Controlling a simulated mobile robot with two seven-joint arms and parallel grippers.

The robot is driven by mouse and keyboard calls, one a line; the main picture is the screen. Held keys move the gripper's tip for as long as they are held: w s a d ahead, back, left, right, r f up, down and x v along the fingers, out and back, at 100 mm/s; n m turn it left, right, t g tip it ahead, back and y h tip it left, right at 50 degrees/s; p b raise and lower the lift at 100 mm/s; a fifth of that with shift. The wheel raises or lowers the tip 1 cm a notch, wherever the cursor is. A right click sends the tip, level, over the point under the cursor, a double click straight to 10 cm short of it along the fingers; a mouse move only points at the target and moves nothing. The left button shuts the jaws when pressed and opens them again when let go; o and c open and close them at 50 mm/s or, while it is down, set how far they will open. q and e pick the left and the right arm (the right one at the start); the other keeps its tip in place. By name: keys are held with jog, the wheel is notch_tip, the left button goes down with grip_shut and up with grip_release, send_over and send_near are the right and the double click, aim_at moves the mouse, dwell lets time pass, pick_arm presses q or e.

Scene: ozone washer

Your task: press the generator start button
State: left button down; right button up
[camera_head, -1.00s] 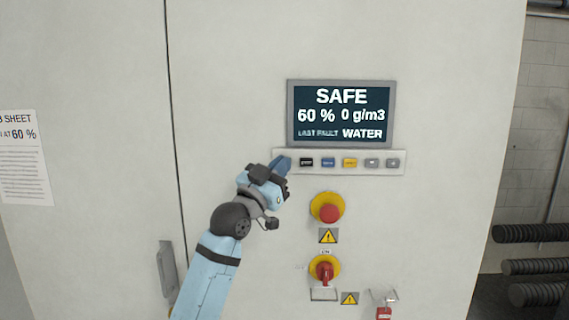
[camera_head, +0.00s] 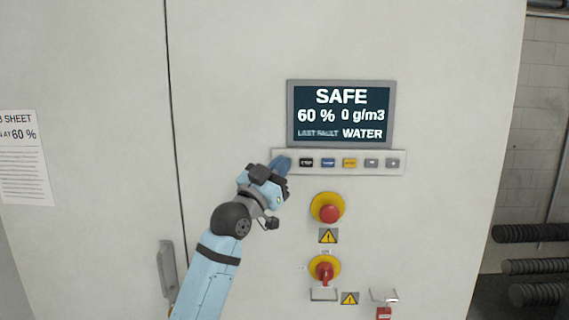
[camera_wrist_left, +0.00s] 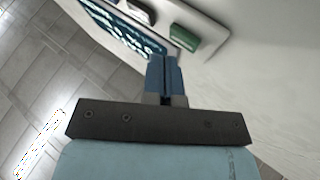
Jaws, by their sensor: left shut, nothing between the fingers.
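The button strip (camera_head: 338,162) sits below the display on the cabinet front. In the head view my left gripper (camera_head: 283,164) is at the strip's left end, with its blue fingers shut and empty. They cover the spot left of the black button (camera_head: 306,162). In the left wrist view a green button (camera_wrist_left: 186,40) shows just beyond the shut fingertips (camera_wrist_left: 165,60), beside a black button (camera_wrist_left: 140,12). I cannot tell whether the fingertips touch the green button, and its label is not readable. My right gripper is not in view.
The display (camera_head: 341,113) reads SAFE, 60 %, 0 g/m3, last fault WATER. Below the strip are a red emergency knob (camera_head: 330,214) and a red rotary switch (camera_head: 324,271). A door handle (camera_head: 168,270) stands left of my arm. The cabinet front is otherwise mostly flat.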

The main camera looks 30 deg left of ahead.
pick_arm(q)
jog(key=shift+w+a, duration=0.25)
jog(key=shift+w, duration=0.05)
jog(key=shift+w+a, duration=0.15)
jog(key=shift+w, duration=0.15)
dwell(0.7)
dwell(0.4)
jog(key=shift+s+d+p, duration=0.3)
jog(key=shift+s+d, duration=0.1)
jog(key=shift+s, duration=0.25)
jog(key=shift+s+d, duration=0.1)
jog(key=shift+s+d+p, duration=0.2)
jog(key=shift+s+d, duration=0.2)
jog(key=shift+s, duration=0.3)
jog(key=shift+s+d+p, duration=0.25)
jog(key=shift+s+d, duration=0.2)
jog(key=shift+s, duration=0.2)
jog(key=shift+s+d+p, duration=0.2)
jog(key=shift+s+d, duration=0.2)
jog(key=shift+s, duration=0.3)
